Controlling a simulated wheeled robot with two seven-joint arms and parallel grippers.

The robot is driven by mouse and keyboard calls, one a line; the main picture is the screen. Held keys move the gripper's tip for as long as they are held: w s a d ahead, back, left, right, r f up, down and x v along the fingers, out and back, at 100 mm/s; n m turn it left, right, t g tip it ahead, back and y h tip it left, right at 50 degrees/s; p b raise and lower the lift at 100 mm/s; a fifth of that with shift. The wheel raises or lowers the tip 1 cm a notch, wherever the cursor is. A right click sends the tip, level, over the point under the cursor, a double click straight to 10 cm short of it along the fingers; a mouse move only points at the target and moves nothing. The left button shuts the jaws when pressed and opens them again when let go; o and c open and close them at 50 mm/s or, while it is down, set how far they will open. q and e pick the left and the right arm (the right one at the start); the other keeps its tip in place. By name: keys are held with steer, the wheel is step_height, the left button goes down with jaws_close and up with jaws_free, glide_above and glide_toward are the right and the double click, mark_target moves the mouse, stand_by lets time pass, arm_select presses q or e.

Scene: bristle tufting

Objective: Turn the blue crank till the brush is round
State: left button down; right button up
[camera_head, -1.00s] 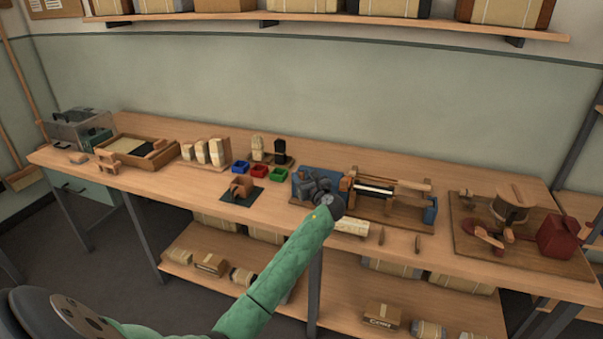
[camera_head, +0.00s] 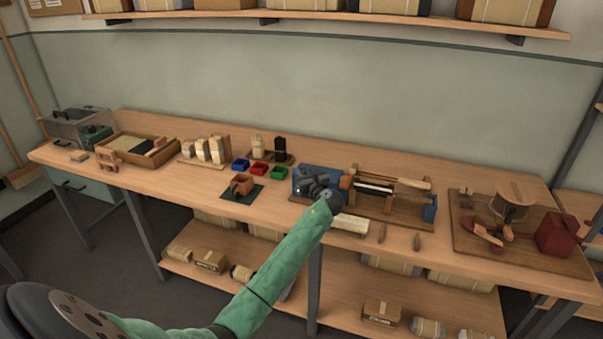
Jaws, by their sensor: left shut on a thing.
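A tufting machine with a blue body (camera_head: 318,179) stands at the middle of the bench, with a wooden frame and a dark bar (camera_head: 374,187) running to its right. A small blue block (camera_head: 430,209) sits at its right end. My left gripper (camera_head: 310,187) is at the front of the blue body, shut, its dark fingers small and partly hidden by the wrist. The crank is hidden behind the gripper; I cannot make out its handle or the brush's shape. My right gripper does not show.
Blue (camera_head: 240,165), red (camera_head: 259,169) and green (camera_head: 279,172) bins stand left of the machine, behind a wooden holder (camera_head: 242,184) on a dark mat. A red machine (camera_head: 557,234) with a drum stands at the right. A pale block (camera_head: 351,223) lies at the bench's front.

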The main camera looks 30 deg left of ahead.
arm_select(q)
steer(key=shift+w+d+r+n+g+y+p, duration=0.1)
steer(key=shift+w+d+n+g+y+p, duration=0.35)
steer(key=shift+d+g, duration=0.25)
steer(key=shift+w+d+n+g+y+p, duration=0.2)
steer(key=shift+w+d+n+g+p, duration=0.15)
steer(key=shift+d+n+g, duration=0.3)
steer(key=shift+w+d+r+n+g+y+p, duration=0.1)
steer(key=shift+w+d+n+g+y+p, duration=0.3)
steer(key=shift+d+g, duration=0.35)
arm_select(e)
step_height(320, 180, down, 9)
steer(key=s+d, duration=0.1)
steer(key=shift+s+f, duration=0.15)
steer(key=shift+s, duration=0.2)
arm_select(q)
steer(key=c, duration=1.3)
jaws_free()
steer(key=shift+f, duration=0.1)
